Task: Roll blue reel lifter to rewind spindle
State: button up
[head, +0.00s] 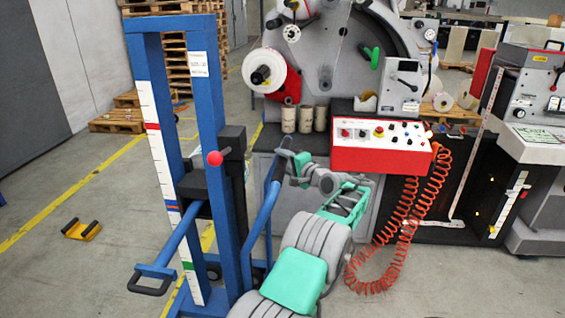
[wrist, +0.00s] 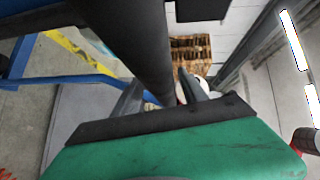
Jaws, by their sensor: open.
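The blue reel lifter (head: 140,90) stands upright on the floor at the left in the head view, with a white scale strip, a red knob and a dark carriage on its mast. A blue push handle (head: 262,215) with a dark grip rises on its right side. My gripper (head: 291,166) is at the top of that handle. In the wrist view my gripper (wrist: 162,92) is open, with a dark bar (wrist: 140,45) passing between its fingers; contact cannot be told. A spindle with a white roll (head: 270,72) is on the grey machine behind; whether it is the rewind spindle is unclear.
A red control box (head: 380,150) stands right of my arm, with a coiled orange cable (head: 400,225) hanging to the floor. Cardboard cores (head: 305,118) stand on the machine's ledge. A yellow object (head: 82,230) lies on the floor at left. Pallets (head: 117,121) are behind. Floor at left is mostly clear.

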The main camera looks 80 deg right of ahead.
jog(key=v, duration=0.7)
jog(key=shift+s+a+b, duration=0.2)
jog(key=shift+s+b, duration=0.05)
jog(key=shift+b, duration=0.15)
